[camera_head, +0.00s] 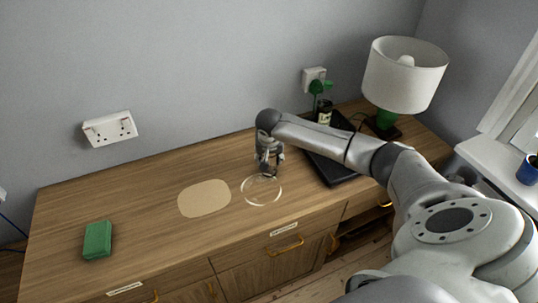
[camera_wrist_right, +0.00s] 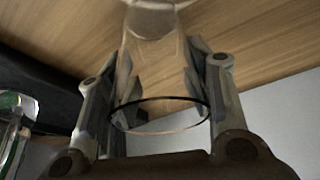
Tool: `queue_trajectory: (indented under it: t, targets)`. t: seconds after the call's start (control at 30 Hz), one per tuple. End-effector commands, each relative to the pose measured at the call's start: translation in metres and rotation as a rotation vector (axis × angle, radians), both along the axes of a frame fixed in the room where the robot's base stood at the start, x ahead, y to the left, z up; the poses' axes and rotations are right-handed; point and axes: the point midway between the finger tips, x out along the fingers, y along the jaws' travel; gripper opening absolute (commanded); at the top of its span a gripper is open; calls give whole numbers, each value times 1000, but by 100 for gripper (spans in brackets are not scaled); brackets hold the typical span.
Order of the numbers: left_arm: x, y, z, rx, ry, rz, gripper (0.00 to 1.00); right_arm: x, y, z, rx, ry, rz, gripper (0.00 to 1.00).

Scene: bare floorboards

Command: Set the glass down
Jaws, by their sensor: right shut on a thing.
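The clear glass (camera_wrist_right: 155,70) is between the fingers of my right gripper (camera_wrist_right: 158,100) in the wrist view, its dark-edged rim towards the camera and its far end towards the wooden top. In the head view my right gripper (camera_head: 268,166) is low over the wooden top, shut on the glass, which shows only faintly there. Below it is a pale ring (camera_head: 247,199) on the wood. I cannot tell whether the glass touches the wood. My left gripper is not in view.
A beige oval mat (camera_head: 204,198) lies left of the ring on the wooden cabinet top (camera_head: 150,210). A green block (camera_head: 97,240) lies at the left. A flat black object (camera_head: 325,168), a dark jar (camera_head: 324,113) and a lamp (camera_head: 404,75) stand at the right.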

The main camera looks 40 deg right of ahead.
Motion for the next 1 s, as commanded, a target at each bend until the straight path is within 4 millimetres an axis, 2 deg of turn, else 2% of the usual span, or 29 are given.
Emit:
queue_trajectory:
  t: [0.1,0.13,0.3,0.6,0.73,0.87,1.0]
  targets:
    - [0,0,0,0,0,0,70,0,0,-3,0,0,-1,16]
    - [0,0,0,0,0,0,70,0,0,-3,1,1,0,49]
    - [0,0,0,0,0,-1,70,0,0,-3,0,0,0,70]
    - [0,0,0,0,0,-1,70,0,0,-2,0,0,0,70]
    - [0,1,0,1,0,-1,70,-1,1,5,0,0,1,70]
    - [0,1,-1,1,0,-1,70,-6,5,21,1,-2,2,70]
    - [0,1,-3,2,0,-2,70,-14,11,46,2,-4,2,70]
